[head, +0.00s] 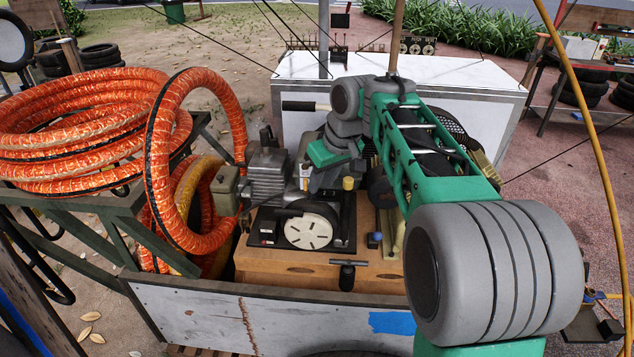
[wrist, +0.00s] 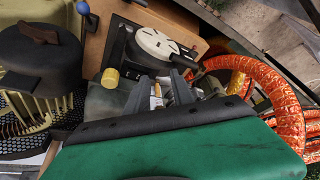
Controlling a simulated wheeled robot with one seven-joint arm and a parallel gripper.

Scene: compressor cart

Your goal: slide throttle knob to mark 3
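A yellow cylindrical knob (head: 348,183), which looks like the throttle knob, stands on a dark upright plate beside a round white slotted disc (head: 308,231). In the wrist view the yellow knob (wrist: 110,78) is left of my fingers, and the white disc (wrist: 157,42) lies beyond them. My gripper (wrist: 162,80) points toward the plate, its two grey fingers apart, with no knob between them. In the head view my gripper is partly hidden by my wrist, just left of the knob. I cannot read any marks, including mark 3.
A wooden panel (head: 275,262) carries the plate, a black T-handle (head: 347,272) and a blue knob (head: 375,239). Coiled orange hose (head: 70,125) fills the left. A grey motor (head: 268,175) stands close to my gripper.

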